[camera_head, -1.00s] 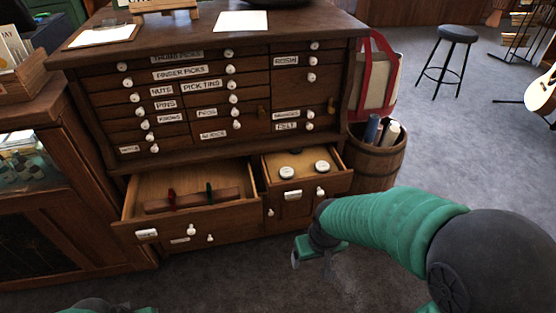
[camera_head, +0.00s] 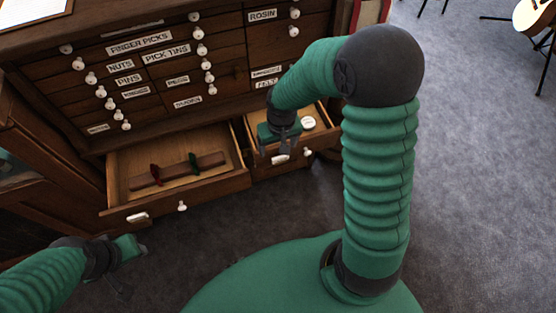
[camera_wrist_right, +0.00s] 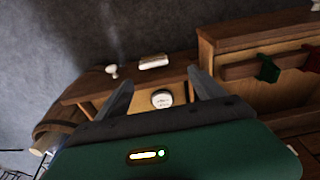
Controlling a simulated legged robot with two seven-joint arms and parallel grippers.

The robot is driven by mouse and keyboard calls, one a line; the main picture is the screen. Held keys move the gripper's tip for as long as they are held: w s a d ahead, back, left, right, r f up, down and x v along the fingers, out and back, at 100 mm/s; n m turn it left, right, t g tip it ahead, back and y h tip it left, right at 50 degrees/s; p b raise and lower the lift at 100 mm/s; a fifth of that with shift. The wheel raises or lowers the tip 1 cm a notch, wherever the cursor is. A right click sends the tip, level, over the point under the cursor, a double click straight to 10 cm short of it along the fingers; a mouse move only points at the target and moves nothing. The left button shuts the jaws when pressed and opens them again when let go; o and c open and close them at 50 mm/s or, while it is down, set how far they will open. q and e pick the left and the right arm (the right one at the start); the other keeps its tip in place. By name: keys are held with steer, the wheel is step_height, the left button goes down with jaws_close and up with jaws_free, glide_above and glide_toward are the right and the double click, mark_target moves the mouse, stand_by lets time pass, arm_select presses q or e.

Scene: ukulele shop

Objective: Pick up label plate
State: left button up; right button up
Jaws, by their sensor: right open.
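A blank white label plate (camera_head: 280,160) sits on the front of the open right drawer. It also shows in the right wrist view (camera_wrist_right: 153,61). Another white label plate (camera_head: 137,217) is on the open left drawer's front. My right gripper (camera_head: 277,147) is over the right drawer near its front. In the wrist view its fingers (camera_wrist_right: 162,90) are spread and empty, with a round white-topped tin (camera_wrist_right: 162,98) beyond the gap. Part of that drawer is hidden behind my gripper. My left gripper (camera_head: 138,246) is low at the left, apart from the drawers; its jaws are unclear.
The open left drawer (camera_head: 222,182) holds a wooden strip (camera_head: 178,172) with red and green pieces. Labelled closed drawers rise behind. A barrel (camera_wrist_right: 48,122) stands beside the cabinet.

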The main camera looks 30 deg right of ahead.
mark_target(280, 157)
steer(key=shift+d+f, duration=0.3)
steer(key=shift+f, duration=0.25)
steer(key=shift+d+f, duration=0.3)
steer(key=shift+f, duration=0.25)
step_height(280, 157, down, 4)
steer(key=b, duration=0.2)
steer(key=shift+s+b, duration=0.1)
steer(key=shift+b, duration=0.3)
steer(key=shift+a+f, duration=0.1)
steer(key=shift+f, duration=0.3)
arm_select(q)
steer(key=f, duration=0.3)
steer(key=shift+d, duration=0.2)
arm_select(e)
steer(key=shift+r, duration=0.1)
steer(key=shift+d, duration=0.2)
steer(key=c, duration=0.6)
arm_select(q)
steer(key=shift+d, duration=0.1)
arm_select(e)
steer(key=shift+a, duration=0.15)
steer(key=c, duration=0.8)
steer(key=shift+c, duration=0.2)
